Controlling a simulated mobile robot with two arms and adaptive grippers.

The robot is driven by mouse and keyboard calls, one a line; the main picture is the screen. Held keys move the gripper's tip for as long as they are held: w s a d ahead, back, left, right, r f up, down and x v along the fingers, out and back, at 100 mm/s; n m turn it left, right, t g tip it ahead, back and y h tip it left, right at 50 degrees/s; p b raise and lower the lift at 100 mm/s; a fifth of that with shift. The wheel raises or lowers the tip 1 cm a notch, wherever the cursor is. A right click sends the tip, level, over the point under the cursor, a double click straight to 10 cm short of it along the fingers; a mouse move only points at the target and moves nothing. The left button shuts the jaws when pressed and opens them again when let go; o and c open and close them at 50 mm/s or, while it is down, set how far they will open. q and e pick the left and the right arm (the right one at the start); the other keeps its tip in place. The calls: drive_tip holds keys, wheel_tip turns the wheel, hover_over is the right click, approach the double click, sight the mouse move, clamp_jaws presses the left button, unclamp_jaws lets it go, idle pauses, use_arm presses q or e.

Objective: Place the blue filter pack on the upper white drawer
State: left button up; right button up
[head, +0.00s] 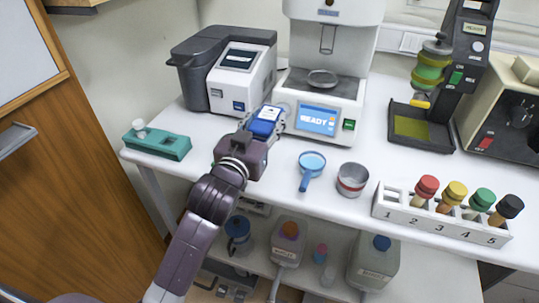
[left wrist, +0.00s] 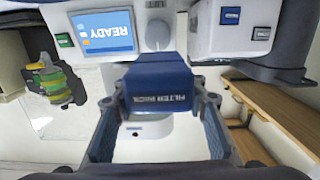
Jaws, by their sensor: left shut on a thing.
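The blue filter pack (head: 266,122) is held by my left gripper (head: 264,128) above the bench, in front of the white machine with the READY screen. In the left wrist view the filter pack (left wrist: 158,83) sits between the two fingers, with FILTER lettering on its face and a white part by it. The fingers press on its two sides. My right gripper is not in view. I cannot clearly make out the upper white drawer; the area under the bench is partly hidden by my left arm.
A READY-screen machine (head: 335,75) and a grey-white analyser (head: 243,80) stand behind the gripper. A blue scoop (head: 311,168), a metal cup (head: 352,180) and a numbered rack (head: 440,218) stand to the right. A green holder (head: 157,144) is left. Bottles fill the lower shelf (head: 330,246).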

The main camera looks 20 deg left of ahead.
use_arm(q)
wheel_tip(320, 180, down, 11)
drive_tip(key=shift+r+b, duration=0.15)
drive_tip(key=shift+b, duration=0.35)
drive_tip(key=o, duration=1.2)
drive_tip(key=shift+o, duration=0.2)
